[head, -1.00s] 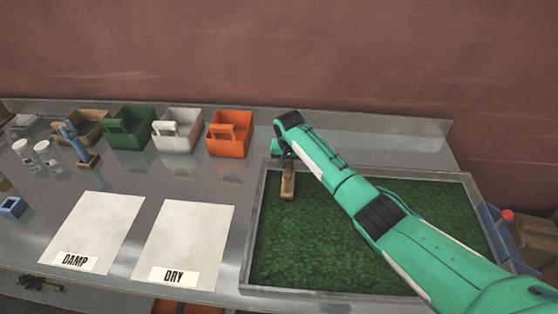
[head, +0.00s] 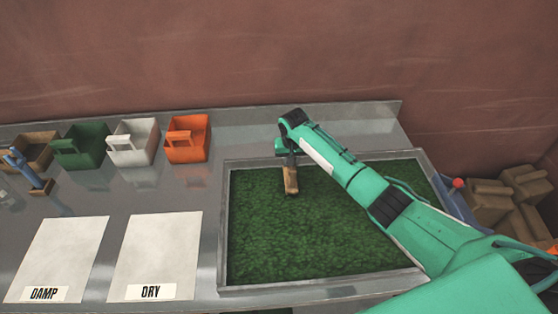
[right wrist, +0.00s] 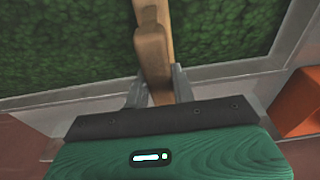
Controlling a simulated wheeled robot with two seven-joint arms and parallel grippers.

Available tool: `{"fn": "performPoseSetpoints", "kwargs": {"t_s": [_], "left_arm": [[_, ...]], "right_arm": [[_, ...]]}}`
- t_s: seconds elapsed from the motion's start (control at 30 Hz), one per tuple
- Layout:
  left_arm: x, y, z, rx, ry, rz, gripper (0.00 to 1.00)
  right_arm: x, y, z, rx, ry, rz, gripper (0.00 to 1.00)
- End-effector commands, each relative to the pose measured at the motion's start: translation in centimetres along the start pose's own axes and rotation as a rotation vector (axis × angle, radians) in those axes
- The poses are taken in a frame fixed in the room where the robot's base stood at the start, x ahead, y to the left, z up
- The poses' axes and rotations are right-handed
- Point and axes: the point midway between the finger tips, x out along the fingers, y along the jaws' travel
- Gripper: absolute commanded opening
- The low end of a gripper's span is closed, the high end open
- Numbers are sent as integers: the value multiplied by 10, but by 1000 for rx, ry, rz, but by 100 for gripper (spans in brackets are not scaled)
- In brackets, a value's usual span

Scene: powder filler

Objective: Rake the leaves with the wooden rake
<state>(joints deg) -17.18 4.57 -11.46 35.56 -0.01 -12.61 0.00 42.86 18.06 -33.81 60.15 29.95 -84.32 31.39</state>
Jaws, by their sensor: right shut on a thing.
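The wooden rake (head: 291,181) is over the back part of a shallow grey-rimmed tray (head: 226,220) of green leaves (head: 290,235). My right gripper (head: 287,158) comes from the right and is shut on the rake's wooden handle. In the right wrist view, the gripper fingers (right wrist: 157,90) close around the handle (right wrist: 152,55), with the leaves beyond. I cannot tell whether the rake's head touches the leaves. The leaf layer looks even. My left gripper is not in view.
Brown (head: 38,150), green (head: 82,148), white (head: 134,143) and orange (head: 188,140) bins line the back. A blue-handled tool (head: 28,172) stands at the left. DAMP (head: 60,255) and DRY (head: 155,250) sheets lie left of the tray.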

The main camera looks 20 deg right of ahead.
Motion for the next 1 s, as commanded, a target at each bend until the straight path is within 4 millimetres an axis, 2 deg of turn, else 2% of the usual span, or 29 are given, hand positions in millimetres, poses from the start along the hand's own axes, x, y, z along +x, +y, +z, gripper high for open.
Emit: {"fn": "performPoseSetpoints", "kwargs": {"t_s": [0.1, 0.53, 1.0], "left_arm": [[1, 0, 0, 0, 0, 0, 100], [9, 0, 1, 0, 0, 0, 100], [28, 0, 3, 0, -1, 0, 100]], "right_arm": [[0, 19, 0, 2, 1, 3, 0], [1, 79, 0, 1, 1, 2, 0], [2, 145, 0, 2, 2, 3, 0]]}}
